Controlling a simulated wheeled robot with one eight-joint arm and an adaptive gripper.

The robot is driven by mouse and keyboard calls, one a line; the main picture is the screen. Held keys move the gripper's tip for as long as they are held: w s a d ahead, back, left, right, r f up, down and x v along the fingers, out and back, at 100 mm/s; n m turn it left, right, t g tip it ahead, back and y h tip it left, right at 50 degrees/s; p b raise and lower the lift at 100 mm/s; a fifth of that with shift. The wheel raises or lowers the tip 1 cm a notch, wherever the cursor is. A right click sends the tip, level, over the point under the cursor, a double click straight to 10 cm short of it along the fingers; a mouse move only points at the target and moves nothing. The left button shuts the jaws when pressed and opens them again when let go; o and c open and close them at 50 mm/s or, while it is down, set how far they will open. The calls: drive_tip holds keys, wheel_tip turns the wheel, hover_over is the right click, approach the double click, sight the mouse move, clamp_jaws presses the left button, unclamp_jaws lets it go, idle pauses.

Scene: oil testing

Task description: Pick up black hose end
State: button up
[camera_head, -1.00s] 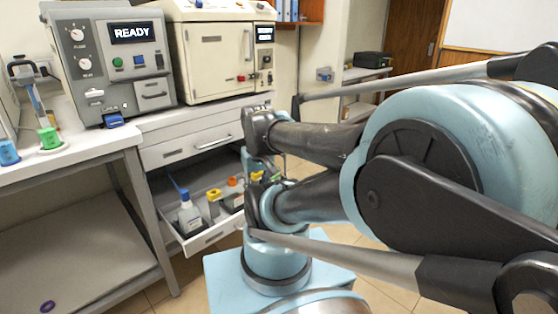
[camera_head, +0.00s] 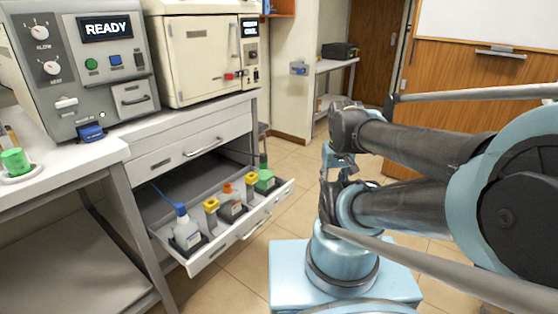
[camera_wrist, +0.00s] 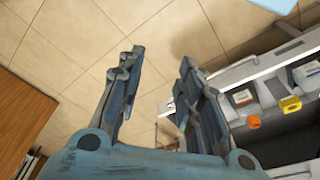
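I cannot make out a black hose end in either view. My gripper (camera_wrist: 159,62) is open and empty in the wrist view, its two fingers apart above the tiled floor. The open drawer is to the right of it there. In the head view my folded arm stands right of the drawer, and the gripper's fingers are not clear.
The open drawer (camera_head: 262,222) holds a blue-capped bottle (camera_head: 187,232), an orange-capped bottle (camera_head: 229,205) and yellow-capped and green items. The READY machine (camera_head: 75,90) and a cream oven-like unit (camera_head: 200,55) stand on the counter. The tiled floor (camera_head: 237,285) is free.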

drive_tip(key=shift+d, duration=0.3)
